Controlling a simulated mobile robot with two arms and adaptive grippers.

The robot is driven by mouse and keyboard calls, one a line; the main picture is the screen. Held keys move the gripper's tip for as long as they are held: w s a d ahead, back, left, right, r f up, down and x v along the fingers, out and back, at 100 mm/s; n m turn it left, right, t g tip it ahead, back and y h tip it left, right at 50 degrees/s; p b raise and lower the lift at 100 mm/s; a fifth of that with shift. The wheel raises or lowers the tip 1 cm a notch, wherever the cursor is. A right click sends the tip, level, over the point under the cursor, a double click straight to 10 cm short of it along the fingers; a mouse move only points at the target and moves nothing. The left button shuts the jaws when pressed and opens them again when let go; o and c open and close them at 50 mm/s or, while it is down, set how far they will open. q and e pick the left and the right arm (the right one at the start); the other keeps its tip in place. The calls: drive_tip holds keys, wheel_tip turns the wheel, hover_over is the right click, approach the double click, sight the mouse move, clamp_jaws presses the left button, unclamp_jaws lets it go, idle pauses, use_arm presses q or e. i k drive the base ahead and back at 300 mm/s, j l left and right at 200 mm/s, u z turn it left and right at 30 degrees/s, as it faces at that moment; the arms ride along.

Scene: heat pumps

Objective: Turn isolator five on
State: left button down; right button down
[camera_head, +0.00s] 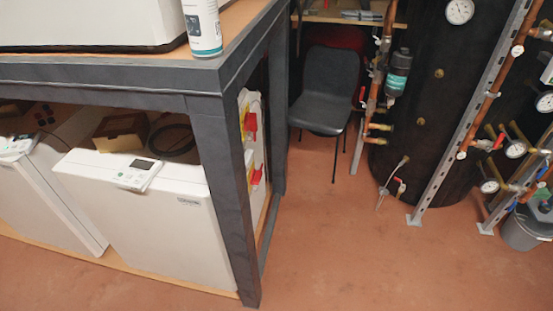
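Two isolator switches with red handles on yellow plates sit on white boxes on the side of the grey bench frame. The upper isolator switch (250,121) faces right, and the lower isolator switch (256,177) is below it. I see them at a steep angle, partly behind the bench's front leg. No numbers are readable, so I cannot tell which one is isolator five or whether either is on. Neither of my grippers is in the head view.
The grey bench (110,75) fills the left, with white heat pump units (170,215) under it and a white bottle (203,28) on its corner. A black chair (325,90) stands behind. Pipes and a black tank (430,110) are at right. The red floor (340,240) is clear between.

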sight(256, 176)
drive_tip(key=i+l+z, duration=0.1)
drive_tip(key=l, duration=0.35)
drive_tip(key=i+l+z, duration=0.15)
drive_tip(key=i+l, duration=0.15)
drive_tip(key=l, duration=0.15)
drive_tip(key=i+l+z, duration=0.1)
drive_tip(key=i+l, duration=0.15)
drive_tip(key=l, duration=0.15)
